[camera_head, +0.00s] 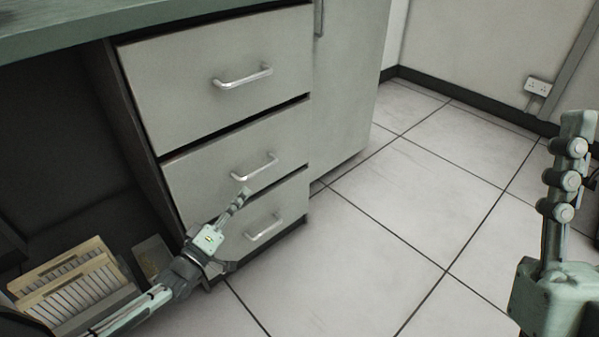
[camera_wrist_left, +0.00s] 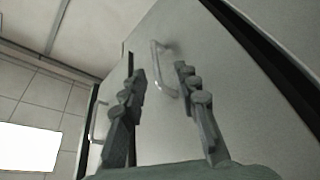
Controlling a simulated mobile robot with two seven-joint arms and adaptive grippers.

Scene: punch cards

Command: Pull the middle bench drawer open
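The middle bench drawer (camera_head: 205,182) has a grey front that looks closed, roughly flush with the drawers above and below. Its silver bar handle (camera_head: 254,168) is on the front. My left gripper (camera_head: 241,197) is just below and in front of this handle. In the left wrist view the gripper (camera_wrist_left: 160,74) has its fingers apart, with a handle (camera_wrist_left: 165,68) showing between the fingertips. It seems to lie beyond them, and I see no contact. My right gripper (camera_head: 570,165) is at the right edge, seen side-on, so its opening cannot be told.
The top drawer (camera_head: 160,85) and bottom drawer (camera_head: 225,250) also look closed. A cabinet door (camera_head: 345,90) stands to their right. A box of cards (camera_head: 75,280) sits under the bench at left. The tiled floor (camera_head: 400,220) is clear.

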